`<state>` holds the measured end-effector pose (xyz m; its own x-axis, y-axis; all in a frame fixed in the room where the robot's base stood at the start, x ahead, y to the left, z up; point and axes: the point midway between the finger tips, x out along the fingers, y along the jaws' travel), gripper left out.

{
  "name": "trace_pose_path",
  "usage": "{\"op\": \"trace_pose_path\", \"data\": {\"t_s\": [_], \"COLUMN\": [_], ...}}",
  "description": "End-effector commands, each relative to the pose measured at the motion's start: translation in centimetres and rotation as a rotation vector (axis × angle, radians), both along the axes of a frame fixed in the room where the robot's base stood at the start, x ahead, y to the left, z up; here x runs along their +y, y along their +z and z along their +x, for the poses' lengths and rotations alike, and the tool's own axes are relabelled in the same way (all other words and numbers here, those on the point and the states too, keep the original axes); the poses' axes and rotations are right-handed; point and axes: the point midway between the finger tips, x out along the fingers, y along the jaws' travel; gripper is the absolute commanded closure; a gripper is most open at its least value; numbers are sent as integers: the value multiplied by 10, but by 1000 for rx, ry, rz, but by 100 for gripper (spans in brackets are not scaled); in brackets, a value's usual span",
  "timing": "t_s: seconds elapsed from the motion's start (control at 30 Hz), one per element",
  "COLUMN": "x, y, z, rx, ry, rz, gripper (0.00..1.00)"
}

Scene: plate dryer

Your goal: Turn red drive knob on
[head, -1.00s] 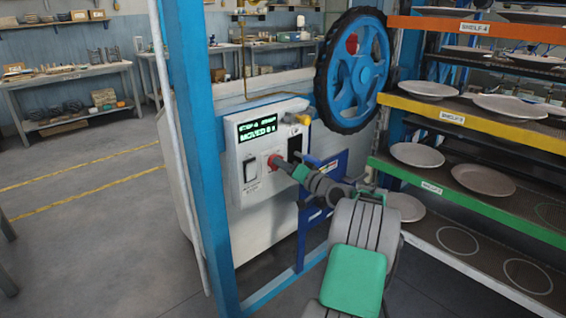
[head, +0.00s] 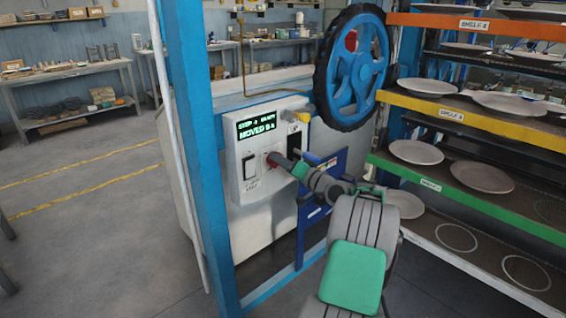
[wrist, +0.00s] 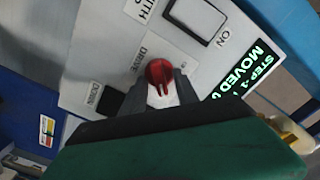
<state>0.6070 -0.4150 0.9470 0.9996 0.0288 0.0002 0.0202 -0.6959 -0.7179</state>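The red drive knob (wrist: 158,73) sits on the white control panel (wrist: 100,62), with a ridge facing the camera in the wrist view. My gripper (wrist: 160,94) reaches to the panel, one dark finger on each side of the knob. The fingers stand apart, with pale panel visible between them; contact with the knob cannot be made out. In the head view my gripper (head: 284,163) points left at the panel and partly covers the red knob (head: 271,158).
A black and white switch (head: 249,166) is left of the knob. A yellow knob (head: 302,117) is at the panel's upper right. A blue handwheel (head: 357,62) stands above right. A blue post (head: 190,130) is left; plate shelves (head: 480,120) are right.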

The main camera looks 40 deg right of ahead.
Motion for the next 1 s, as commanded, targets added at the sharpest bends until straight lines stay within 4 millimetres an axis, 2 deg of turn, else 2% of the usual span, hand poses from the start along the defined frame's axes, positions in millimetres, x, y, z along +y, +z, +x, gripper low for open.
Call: {"op": "trace_pose_path", "data": {"t_s": [0.13, 0.4, 0.5, 0.9, 1.0], "x": [-1, -3, -3, -2, 11], "y": [0, 0, 0, 0, 5], "z": [-10, -64, -75, -78, -69], "rx": [0, -1, -1, 1, 26], "ry": [-1, -4, -2, 1, 19], "rz": [1, 1, 0, 0, -16], "gripper": [64, 64, 64, 64, 64]}}
